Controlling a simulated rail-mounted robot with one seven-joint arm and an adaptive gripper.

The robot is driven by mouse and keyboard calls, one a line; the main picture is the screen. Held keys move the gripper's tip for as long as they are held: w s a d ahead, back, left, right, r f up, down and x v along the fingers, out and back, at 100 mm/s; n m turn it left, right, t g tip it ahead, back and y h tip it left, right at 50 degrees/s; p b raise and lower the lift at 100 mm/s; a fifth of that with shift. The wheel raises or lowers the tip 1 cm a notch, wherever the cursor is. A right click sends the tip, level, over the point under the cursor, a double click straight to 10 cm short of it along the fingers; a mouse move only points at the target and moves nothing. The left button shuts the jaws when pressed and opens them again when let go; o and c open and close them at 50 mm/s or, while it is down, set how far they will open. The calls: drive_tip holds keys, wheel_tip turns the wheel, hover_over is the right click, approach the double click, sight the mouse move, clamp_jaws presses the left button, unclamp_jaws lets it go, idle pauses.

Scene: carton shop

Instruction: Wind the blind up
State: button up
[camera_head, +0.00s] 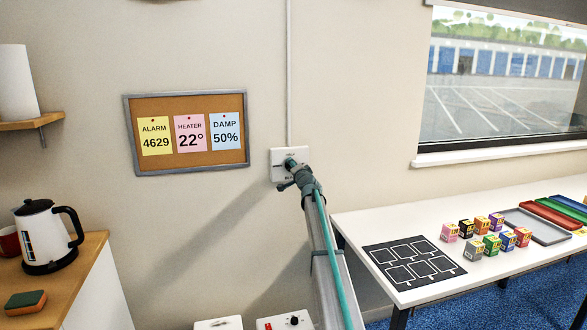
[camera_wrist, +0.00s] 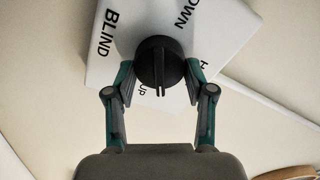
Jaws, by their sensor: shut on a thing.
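A white switch box (camera_head: 279,171) is on the wall at the middle of the head view, with a grey conduit running up from it. In the wrist view the box (camera_wrist: 105,65) is turned and shows BLIND, UP and DOWN, plus a partly hidden label starting with H. Its round black knob (camera_wrist: 160,58) has a pointer towards the picture's bottom, close to UP. My gripper (camera_wrist: 160,75) is shut on the knob, one finger on each side. In the head view my gripper (camera_head: 290,166) covers the knob. A dark band (camera_head: 545,8) tops the window; I cannot tell whether it is the blind.
The window (camera_head: 500,75) shows a car park. A white table (camera_head: 350,232) at the right holds a black mat (camera_head: 414,263), several small boxes and coloured trays. A noticeboard (camera_head: 187,171) hangs left of the switch. A kettle (camera_head: 45,240) stands on the left counter.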

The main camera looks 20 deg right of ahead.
drive_tip(key=m+p, duration=0.1)
drive_tip(key=m, duration=0.4)
drive_tip(key=shift+f+m, duration=0.15)
drive_tip(key=shift+m, duration=0.25)
idle(0.3)
drive_tip(key=o, duration=1.1)
drive_tip(key=shift+o, duration=0.2)
drive_tip(key=shift+s, duration=0.15)
drive_tip(key=s+a, duration=0.1)
drive_tip(key=s, duration=1)
drive_tip(key=shift+s+a, duration=0.3)
drive_tip(key=shift+s, duration=0.05)
